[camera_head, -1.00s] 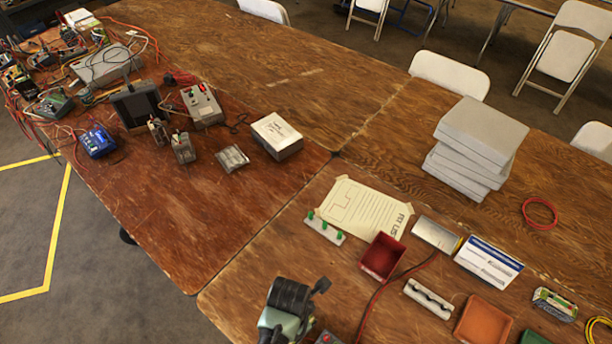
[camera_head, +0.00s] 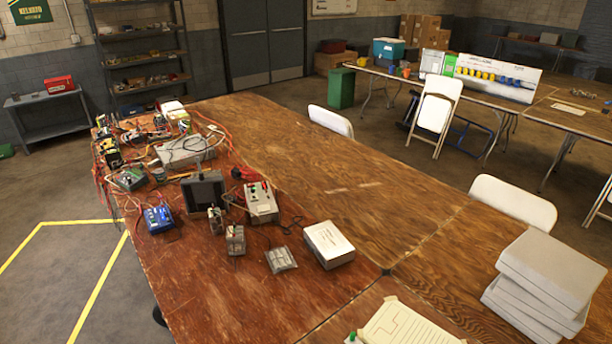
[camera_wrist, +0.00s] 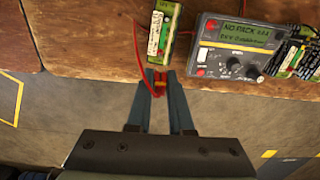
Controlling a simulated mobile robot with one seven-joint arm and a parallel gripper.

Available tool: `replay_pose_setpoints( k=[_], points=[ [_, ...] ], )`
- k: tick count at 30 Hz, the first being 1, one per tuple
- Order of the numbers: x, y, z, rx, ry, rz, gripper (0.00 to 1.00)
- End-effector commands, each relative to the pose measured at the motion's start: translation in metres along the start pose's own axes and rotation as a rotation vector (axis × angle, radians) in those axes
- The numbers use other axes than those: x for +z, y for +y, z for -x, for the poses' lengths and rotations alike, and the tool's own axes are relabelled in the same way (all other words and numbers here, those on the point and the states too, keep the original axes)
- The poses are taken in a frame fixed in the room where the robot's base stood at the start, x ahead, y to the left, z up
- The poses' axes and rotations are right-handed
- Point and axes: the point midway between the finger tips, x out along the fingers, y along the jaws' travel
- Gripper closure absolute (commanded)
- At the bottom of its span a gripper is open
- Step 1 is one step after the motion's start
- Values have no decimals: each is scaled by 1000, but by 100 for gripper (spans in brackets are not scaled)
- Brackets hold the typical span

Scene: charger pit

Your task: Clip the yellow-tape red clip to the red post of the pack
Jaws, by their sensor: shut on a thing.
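The clip sits between the fingertips, at or just off the table's front edge. A thin red lead (camera_wrist: 137,45) runs up from near the clip and bends over the table. A green-and-white block, apparently the pack (camera_wrist: 160,32), is on the table just beyond my fingertips. I cannot make out its red post. The gripper and clip are not seen in the head view.
In the wrist view a grey meter-like box (camera_wrist: 238,48) reads "NO PACK", right of the block, with dark cables and green items beside it. In the head view the wooden table (camera_head: 300,155) holds clutter at its far left, a white-topped box (camera_head: 328,243) and stacked grey boxes (camera_head: 545,275).

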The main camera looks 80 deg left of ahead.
Motion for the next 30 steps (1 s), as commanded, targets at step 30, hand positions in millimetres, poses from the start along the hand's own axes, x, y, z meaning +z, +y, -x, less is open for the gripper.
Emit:
replay_pose_setpoints(
  k=[30],
  points=[
    [0, 0, -54, 0, 0, 0, 100]
  ],
)
